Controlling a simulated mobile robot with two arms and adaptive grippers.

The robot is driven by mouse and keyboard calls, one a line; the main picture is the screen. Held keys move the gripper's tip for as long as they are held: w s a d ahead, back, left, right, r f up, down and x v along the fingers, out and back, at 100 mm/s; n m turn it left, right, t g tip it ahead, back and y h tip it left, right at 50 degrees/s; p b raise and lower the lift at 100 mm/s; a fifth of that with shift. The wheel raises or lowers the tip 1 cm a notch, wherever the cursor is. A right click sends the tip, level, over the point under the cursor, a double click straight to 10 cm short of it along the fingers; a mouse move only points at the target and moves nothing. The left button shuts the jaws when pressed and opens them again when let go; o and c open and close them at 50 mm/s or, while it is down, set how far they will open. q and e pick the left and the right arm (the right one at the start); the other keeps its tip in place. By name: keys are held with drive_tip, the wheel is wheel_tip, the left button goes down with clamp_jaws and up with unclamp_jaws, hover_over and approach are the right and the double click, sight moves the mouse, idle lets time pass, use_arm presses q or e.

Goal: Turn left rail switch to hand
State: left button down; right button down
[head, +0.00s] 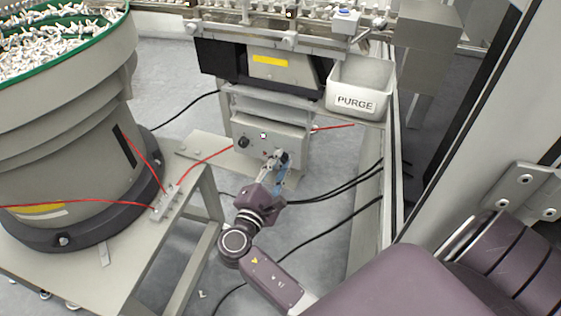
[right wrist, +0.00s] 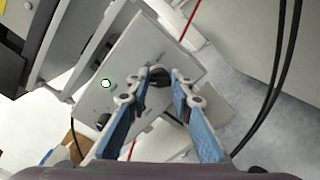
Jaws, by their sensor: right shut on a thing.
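A grey control box (head: 252,128) stands below the rail under the machine. On its front are a black knob (head: 243,142) at the left and a small pale lamp (head: 263,135) in the middle. My right gripper (head: 278,158) is at the right part of this front, its blue-padded fingers shut on a black switch knob. In the right wrist view this switch knob (right wrist: 160,77) sits between the fingertips, and the lamp (right wrist: 105,84) has a green ring. The knob's pointing direction is hidden by the fingers. My left gripper is not in view.
A large bowl feeder (head: 75,130) with a green rim stands left, on a grey bench (head: 190,195). Red tubes (head: 208,160) and black cables (head: 330,180) run around the box. A frame post stands right.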

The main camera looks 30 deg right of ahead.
drive_tip(key=shift+f, duration=0.1)
drive_tip(key=c, duration=1.7)
unclamp_jaws()
drive_tip(key=v, duration=0.7)
drive_tip(key=shift+s+a, duration=0.1)
drive_tip(key=shift+a, duration=0.2)
